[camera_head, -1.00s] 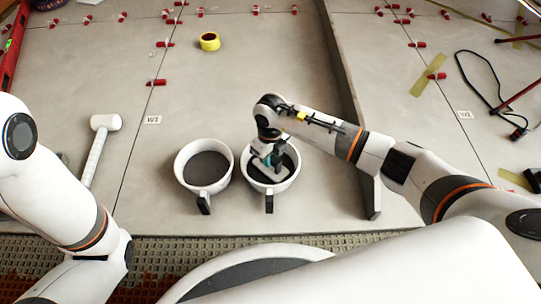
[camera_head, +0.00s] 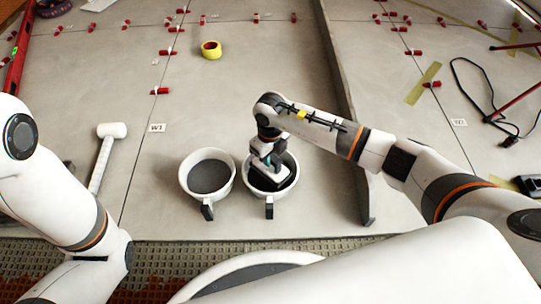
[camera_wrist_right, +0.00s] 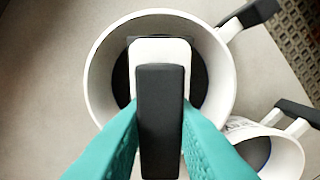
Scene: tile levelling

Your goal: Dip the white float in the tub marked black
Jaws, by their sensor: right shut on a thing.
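My right gripper (camera_head: 268,165) is over the right one of two white tubs (camera_head: 287,187). It is shut on the float's dark handle, as the right wrist view shows between the teal fingers (camera_wrist_right: 160,125). The white float (camera_wrist_right: 160,50) is down inside this tub's rim (camera_wrist_right: 94,75), above or in dark contents; I cannot tell whether it touches them. The left tub (camera_head: 225,191) holds a dark grey mix and also shows at the lower right of the wrist view (camera_wrist_right: 290,158). No tub's marking is readable. My left gripper is out of view.
A white mallet (camera_head: 105,150) lies left of the tubs. A raised grey edge (camera_head: 345,110) runs just right of the tubs. A black cable (camera_head: 470,80) lies at far right.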

